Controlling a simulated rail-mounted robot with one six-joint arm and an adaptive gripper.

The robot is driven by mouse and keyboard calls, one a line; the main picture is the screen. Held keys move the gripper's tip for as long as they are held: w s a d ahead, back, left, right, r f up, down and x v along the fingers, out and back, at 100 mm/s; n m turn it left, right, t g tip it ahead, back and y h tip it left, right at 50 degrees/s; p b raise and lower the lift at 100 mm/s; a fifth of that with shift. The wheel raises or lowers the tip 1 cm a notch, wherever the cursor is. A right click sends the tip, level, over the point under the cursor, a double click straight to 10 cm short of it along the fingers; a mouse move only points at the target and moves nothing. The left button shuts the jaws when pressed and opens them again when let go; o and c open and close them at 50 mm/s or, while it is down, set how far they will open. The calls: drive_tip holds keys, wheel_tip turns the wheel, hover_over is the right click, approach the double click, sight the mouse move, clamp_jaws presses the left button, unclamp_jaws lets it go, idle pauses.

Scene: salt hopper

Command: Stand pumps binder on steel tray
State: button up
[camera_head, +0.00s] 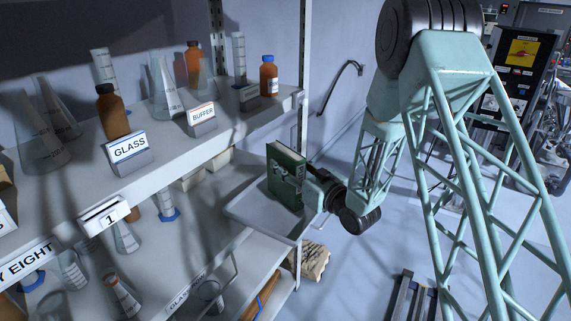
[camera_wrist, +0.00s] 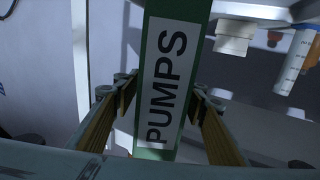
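The green binder (camera_head: 285,174) stands roughly upright at the steel tray (camera_head: 262,223), a shallow tray at the right end of the shelves. Whether its base rests on the tray is hard to tell. Its spine, with a white PUMPS label (camera_wrist: 167,85), faces my wrist camera. My gripper (camera_head: 311,184) reaches it from the right. In the wrist view, the two fingers of my gripper (camera_wrist: 165,88) flank the spine, their tips close against its two edges, and look shut on it. The binder's far side is hidden.
The upper shelf left of the binder holds flasks, brown bottles and cylinders, with GLASS (camera_head: 129,148) and BUFFER (camera_head: 202,115) signs. A shelf post (camera_head: 303,90) stands behind the tray. A lower shelf (camera_head: 185,262) holds more glassware. The floor to the right is mostly open.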

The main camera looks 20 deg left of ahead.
sight(301, 173)
drive_tip(key=v, duration=1.2)
drive_tip(key=shift+r, duration=0.1)
idle(0.4)
drive_tip(key=shift+w+d+r, duration=0.1)
idle(0.4)
